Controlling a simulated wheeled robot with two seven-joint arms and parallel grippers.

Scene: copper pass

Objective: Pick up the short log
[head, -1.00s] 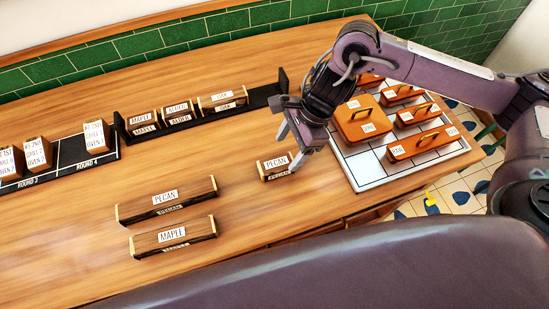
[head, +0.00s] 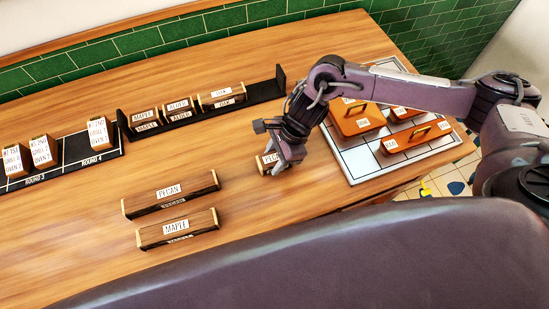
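The short log (head: 267,160), a small wooden block with a white label that starts "PE", lies on the wooden counter right of centre. My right gripper (head: 280,163) is down at the log, and its fingers cover the log's right part. I cannot tell whether the fingers are open around the log or shut on it. The log appears to rest on the counter. My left gripper is not in view.
Two longer logs, pecan (head: 171,194) and maple (head: 177,230), lie to the left. A black rack (head: 262,92) holds several labelled logs at the back. A black round strip (head: 72,150) bears upright blocks. A white gridded tray (head: 357,165) with orange lidded pieces (head: 415,136) stands right.

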